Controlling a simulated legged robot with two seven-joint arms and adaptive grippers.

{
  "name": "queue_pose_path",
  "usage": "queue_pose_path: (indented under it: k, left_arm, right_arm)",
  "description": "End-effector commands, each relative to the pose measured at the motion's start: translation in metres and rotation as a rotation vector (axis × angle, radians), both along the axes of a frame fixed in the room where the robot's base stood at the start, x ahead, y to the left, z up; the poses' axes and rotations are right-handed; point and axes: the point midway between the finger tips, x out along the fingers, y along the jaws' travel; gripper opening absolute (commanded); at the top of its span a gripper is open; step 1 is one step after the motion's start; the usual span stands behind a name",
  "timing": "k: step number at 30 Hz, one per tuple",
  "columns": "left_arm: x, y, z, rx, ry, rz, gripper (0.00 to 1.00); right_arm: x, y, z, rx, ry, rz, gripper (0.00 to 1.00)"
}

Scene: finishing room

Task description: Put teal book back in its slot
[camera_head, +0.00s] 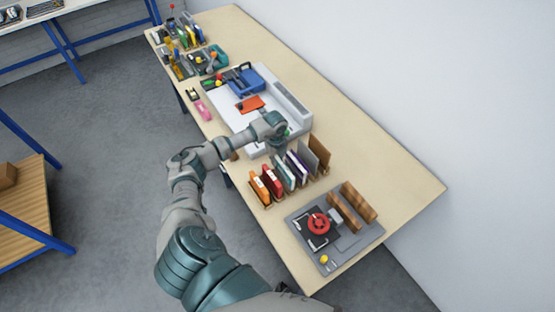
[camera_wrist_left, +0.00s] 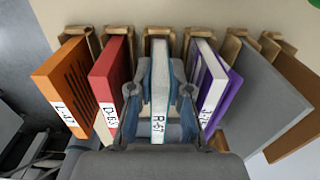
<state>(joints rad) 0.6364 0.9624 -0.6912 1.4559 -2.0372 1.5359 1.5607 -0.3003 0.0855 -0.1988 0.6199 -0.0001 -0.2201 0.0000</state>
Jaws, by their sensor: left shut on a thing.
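The teal book (camera_wrist_left: 160,75), with white page edges and a label reading R-67, is upright between the two fingers of my left gripper (camera_wrist_left: 158,98) in the left wrist view. The gripper is shut on it. The book lines up with a wooden slot (camera_wrist_left: 159,33) in the row, between the red book (camera_wrist_left: 110,70) and the purple book (camera_wrist_left: 212,85). How deep it sits in the slot is partly hidden by the fingers. In the head view my left gripper (camera_head: 281,146) is above the row, over the teal book (camera_head: 284,173). My right gripper is not seen.
An orange book (camera_wrist_left: 72,82) stands at the left of the row; a grey book (camera_wrist_left: 262,95) and a brown one (camera_wrist_left: 297,92) stand at the right. A grey tray (camera_head: 350,243) with a red round part is nearer. A white machine (camera_head: 228,112) stands behind the row.

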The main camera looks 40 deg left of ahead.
Motion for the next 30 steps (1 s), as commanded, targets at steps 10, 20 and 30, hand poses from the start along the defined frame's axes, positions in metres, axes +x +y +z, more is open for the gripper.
queue_pose_path:
  k: [10,20,30]
  left_arm:
    - [0.000,-0.002,-0.007,0.002,-0.001,-0.001,0.00]
    - [0.000,-0.001,-0.008,0.001,0.000,0.000,0.28]
    - [0.000,0.000,0.005,0.001,0.000,0.000,0.28]
  right_arm:
    - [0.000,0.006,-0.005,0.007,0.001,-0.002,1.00]
    - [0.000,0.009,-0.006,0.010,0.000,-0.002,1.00]
    - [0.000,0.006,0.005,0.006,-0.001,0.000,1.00]
